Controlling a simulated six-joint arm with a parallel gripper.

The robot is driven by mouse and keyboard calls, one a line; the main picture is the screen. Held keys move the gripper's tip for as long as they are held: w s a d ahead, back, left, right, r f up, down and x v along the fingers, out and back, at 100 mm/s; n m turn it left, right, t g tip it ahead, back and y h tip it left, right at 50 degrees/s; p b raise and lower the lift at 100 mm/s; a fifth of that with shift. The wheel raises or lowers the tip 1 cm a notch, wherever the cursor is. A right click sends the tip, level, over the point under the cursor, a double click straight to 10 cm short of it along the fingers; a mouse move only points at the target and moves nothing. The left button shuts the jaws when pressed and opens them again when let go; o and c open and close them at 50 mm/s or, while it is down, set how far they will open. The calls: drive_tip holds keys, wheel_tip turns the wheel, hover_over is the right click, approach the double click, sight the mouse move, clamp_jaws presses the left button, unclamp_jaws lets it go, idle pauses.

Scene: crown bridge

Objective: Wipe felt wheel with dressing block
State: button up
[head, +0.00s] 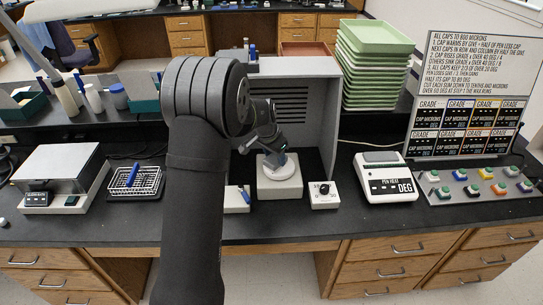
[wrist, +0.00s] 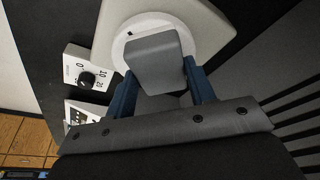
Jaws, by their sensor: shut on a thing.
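The felt wheel (wrist: 122,47) is a white disc lying on a pale square base; it also shows in the head view (head: 284,188), in front of the grey hood. My gripper (wrist: 158,85) is shut on the grey dressing block (wrist: 158,58), with a blue finger on each side of it. The block covers the middle of the wheel in the wrist view; I cannot tell whether it touches the felt. In the head view my gripper is over the wheel, and the block is hard to make out there.
A dial box (head: 324,195) stands just right of the wheel base. The grey slatted hood (head: 327,125) encloses the back and right side. A scale (head: 389,177), button board (head: 478,186) and stacked green trays (head: 372,65) are further right. A wire basket (head: 135,182) is at left.

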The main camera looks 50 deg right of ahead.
drive_tip(key=shift+s+d, duration=1.95)
drive_tip(key=shift+s, duration=0.05)
wheel_tip(320, 180, up, 8)
drive_tip(key=shift+r, duration=0.15)
drive_tip(key=shift+w, duration=0.1)
